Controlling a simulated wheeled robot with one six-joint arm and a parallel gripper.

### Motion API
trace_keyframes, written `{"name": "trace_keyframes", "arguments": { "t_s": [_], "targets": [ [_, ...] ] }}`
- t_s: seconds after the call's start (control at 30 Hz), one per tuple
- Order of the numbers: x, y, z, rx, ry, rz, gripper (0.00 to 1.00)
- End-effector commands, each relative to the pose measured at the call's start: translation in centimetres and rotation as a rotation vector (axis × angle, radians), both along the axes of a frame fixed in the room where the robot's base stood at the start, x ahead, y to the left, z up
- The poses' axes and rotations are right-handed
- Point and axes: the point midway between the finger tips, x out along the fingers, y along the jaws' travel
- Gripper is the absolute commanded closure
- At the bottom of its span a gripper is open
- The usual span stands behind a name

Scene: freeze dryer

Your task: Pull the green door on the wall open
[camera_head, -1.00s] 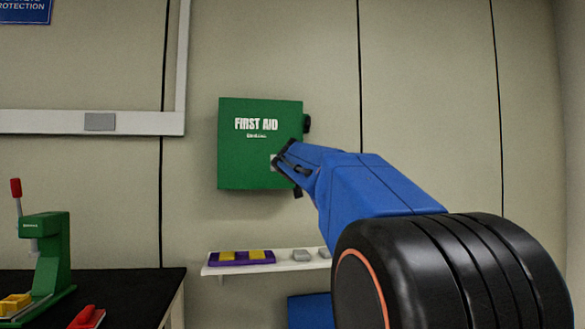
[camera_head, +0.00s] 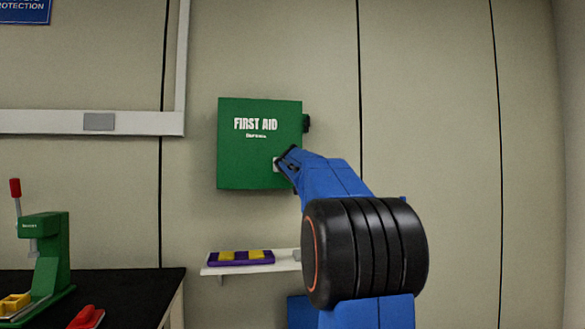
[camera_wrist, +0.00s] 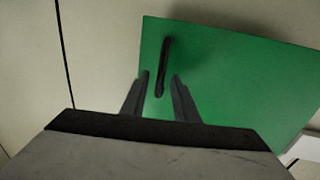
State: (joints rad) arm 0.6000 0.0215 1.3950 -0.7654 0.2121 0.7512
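The green door is the front of a wall box marked FIRST AID (camera_head: 245,150); it looks closed. It fills much of the wrist view (camera_wrist: 235,85), with a slim dark upright handle (camera_wrist: 165,55) near its left edge there. My gripper (camera_wrist: 161,78) has its two fingers apart, one on each side of the handle's lower part. I cannot tell whether they touch it. In the head view my gripper (camera_head: 284,160) is at the door's lower right, where it hides the handle.
A white shelf (camera_head: 222,270) with a purple tray (camera_head: 240,259) is on the wall below the box. A black table (camera_head: 135,290) with a green press (camera_head: 50,250) stands at the left. The wall right of the box is bare.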

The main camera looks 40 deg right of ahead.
Motion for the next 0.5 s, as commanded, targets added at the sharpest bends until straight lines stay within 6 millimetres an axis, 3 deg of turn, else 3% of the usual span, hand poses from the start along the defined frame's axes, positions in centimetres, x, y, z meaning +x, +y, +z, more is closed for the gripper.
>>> {"name": "trace_keyframes", "arguments": {
  "t_s": [0.27, 0.3, 0.4, 0.5],
  "targets": [
    [0.12, -0.1, -0.01, 0.0, 0.0, 0.0, 0.72],
    [0.12, -0.1, -0.01, 0.0, 0.0, 0.0, 0.75],
    [0.12, -0.1, -0.01, 0.0, 0.0, 0.0, 0.99],
    [0.12, -0.09, -0.01, 0.0, 0.0, 0.0, 1.0]
  ]
}}
